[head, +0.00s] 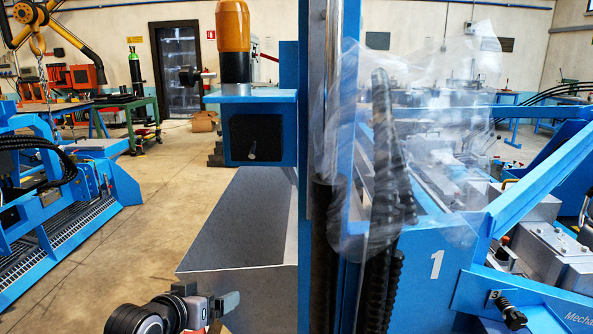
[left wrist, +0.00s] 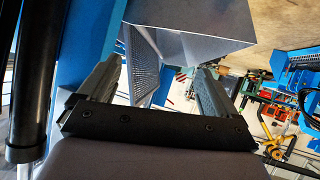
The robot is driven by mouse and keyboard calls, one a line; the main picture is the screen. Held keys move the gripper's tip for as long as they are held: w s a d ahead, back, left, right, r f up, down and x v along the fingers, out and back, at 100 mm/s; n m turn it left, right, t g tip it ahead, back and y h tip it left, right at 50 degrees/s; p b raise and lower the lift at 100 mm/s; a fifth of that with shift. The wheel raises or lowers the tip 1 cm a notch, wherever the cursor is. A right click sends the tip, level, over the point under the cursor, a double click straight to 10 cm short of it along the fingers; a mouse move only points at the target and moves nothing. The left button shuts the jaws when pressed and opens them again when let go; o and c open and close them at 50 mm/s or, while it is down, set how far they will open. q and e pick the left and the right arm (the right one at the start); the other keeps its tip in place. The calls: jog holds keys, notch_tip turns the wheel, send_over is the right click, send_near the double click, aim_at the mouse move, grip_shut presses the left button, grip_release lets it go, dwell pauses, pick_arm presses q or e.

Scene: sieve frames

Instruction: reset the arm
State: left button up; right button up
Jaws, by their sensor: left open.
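My left gripper (head: 222,302) shows at the bottom of the head view, in front of the lower part of a grey metal box (head: 235,222) with a dark sloping top. In the left wrist view the gripper (left wrist: 157,88) has its two fingers wide apart with nothing between them. The grey box (left wrist: 195,42) shows beyond the fingers there, next to a perforated sieve panel (left wrist: 143,62). I cannot tell how far the fingers are from the box. My right gripper is not in view.
A blue upright (head: 305,150) and a dark vertical rod (head: 325,230) stand right of the gripper. Clear plastic film (head: 440,120) hangs beside them. A blue machine (head: 75,190) stands at the left. Concrete floor (head: 150,215) is clear between.

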pick_arm(q)
jog(key=s+a+f, duration=0.1)
jog(key=s+f, duration=0.5)
jog(key=s, duration=0.3)
jog(key=s+a+f+y+p, duration=0.1)
jog(key=s+f, duration=0.5)
jog(key=s, duration=0.4)
jog(key=s+a+f+g+p, duration=0.1)
jog(key=s+f, duration=0.6)
jog(key=s, duration=0.2)
jog(key=shift+s+m+y, duration=0.2)
jog(key=shift+m+y, duration=0.1)
